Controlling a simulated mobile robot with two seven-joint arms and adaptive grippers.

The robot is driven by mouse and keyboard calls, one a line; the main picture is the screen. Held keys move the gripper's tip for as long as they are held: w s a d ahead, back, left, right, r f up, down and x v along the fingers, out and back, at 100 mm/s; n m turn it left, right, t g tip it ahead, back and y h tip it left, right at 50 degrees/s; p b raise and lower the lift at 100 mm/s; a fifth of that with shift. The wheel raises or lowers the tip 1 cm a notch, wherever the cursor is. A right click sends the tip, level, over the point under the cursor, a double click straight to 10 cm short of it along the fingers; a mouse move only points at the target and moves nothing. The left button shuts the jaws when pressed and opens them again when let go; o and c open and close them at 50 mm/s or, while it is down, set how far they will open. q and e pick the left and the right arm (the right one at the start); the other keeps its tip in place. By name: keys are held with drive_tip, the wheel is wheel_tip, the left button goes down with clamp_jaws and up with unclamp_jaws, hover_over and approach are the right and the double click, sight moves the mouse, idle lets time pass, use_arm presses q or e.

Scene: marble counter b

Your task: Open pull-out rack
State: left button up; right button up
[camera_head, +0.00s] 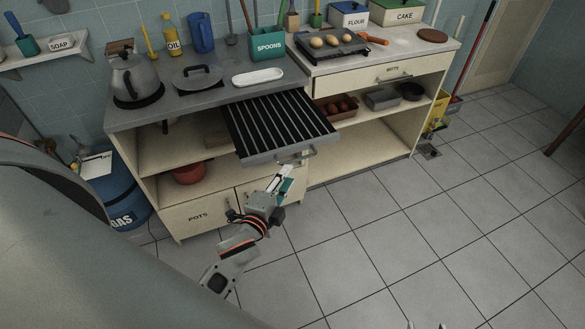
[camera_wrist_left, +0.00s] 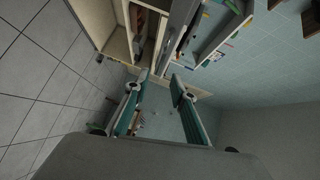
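The pull-out rack (camera_head: 275,122) is a dark slatted tray with a grey front, below the counter's left part. It stands well out from the cabinet over the floor side. Its bar handle (camera_head: 298,157) is on the front edge. My left gripper (camera_head: 286,172) is just below and in front of the handle, seemingly apart from it. In the left wrist view its two teal-backed fingers (camera_wrist_left: 159,80) are spread with nothing between them. Two small tips of my right gripper (camera_head: 425,326) show apart at the bottom edge of the head view, far from the rack.
A kettle (camera_head: 135,78), a pan (camera_head: 196,76) and a white dish (camera_head: 258,77) stand on the counter above. A red pot (camera_head: 189,172) sits on the shelf left below the rack. A blue gas cylinder (camera_head: 116,195) stands left. The tiled floor (camera_head: 400,225) at right is clear.

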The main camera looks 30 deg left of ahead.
use_arm(q)
drive_tip(key=shift+s+d+r, duration=0.1)
drive_tip(key=shift+s+r, duration=0.05)
drive_tip(key=shift+s, duration=1)
drive_tip(key=s+d+f+n+g+h, duration=0.2)
drive_tip(key=s+d+f+n, duration=0.1)
drive_tip(key=s+f+n, duration=0.2)
drive_tip(key=s+d+f+n+g+h, duration=0.2)
drive_tip(key=s+f+n, duration=0.4)
drive_tip(key=s+f, duration=0.3)
drive_tip(key=shift+s+d+f+g, duration=0.25)
drive_tip(key=shift+s+d+g, duration=0.3)
drive_tip(key=shift+d+g, duration=0.4)
